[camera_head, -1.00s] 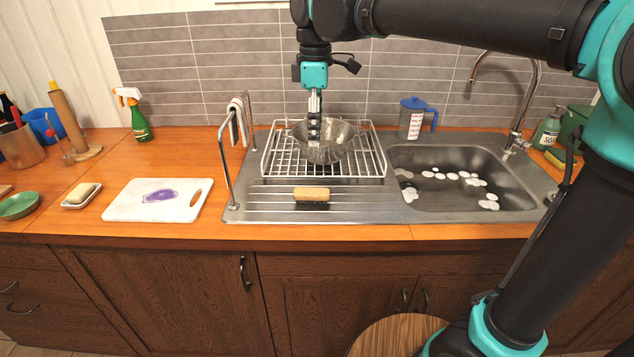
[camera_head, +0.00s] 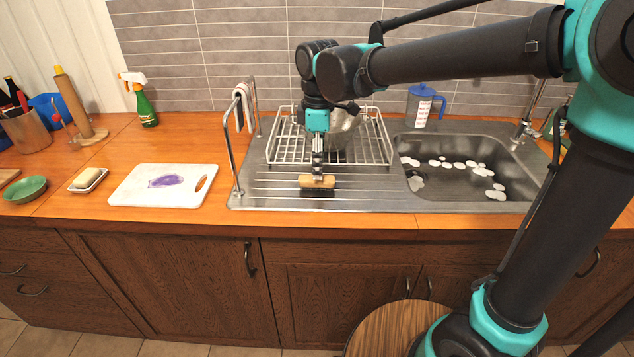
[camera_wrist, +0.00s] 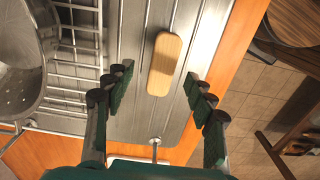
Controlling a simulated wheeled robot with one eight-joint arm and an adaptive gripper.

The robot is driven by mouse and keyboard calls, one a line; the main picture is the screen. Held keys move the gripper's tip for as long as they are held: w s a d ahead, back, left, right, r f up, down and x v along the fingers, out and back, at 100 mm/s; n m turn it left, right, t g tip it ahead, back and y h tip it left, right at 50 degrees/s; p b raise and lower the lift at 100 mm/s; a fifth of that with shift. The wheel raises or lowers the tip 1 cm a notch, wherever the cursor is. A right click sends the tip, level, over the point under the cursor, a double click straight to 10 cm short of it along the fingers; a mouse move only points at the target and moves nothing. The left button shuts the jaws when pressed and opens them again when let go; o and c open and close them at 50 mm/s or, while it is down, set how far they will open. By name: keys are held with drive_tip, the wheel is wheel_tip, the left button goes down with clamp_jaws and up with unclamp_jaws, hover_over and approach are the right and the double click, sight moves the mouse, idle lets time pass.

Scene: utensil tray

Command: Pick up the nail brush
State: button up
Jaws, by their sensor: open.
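The nail brush (camera_head: 308,181) has a light wooden back and lies on the ribbed metal drainboard (camera_head: 265,197), in front of the wire dish rack. In the head view my gripper (camera_head: 317,174) points down right over the brush and hides part of it. In the wrist view the brush (camera_wrist: 165,64) lies ahead of and between the two open fingers (camera_wrist: 160,82), with nothing held. Its bristles are hidden beneath the wooden back in the wrist view. I cannot tell the exact height gap between fingertips and brush.
The wire rack (camera_head: 375,135) holds a metal colander (camera_wrist: 22,60) just behind the brush. A metal rail (camera_head: 232,150) stands to the left. The sink (camera_head: 455,175) is to the right. A white cutting board (camera_head: 140,187) lies farther left on the counter. The drainboard around the brush is clear.

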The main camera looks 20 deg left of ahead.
sight(317, 183)
drive_tip(key=f, duration=0.4)
drive_tip(key=shift+s+a+f, duration=0.1)
drive_tip(key=shift+s+f, duration=0.05)
drive_tip(key=shift+s, duration=0.05)
drive_tip(key=c, duration=1.3)
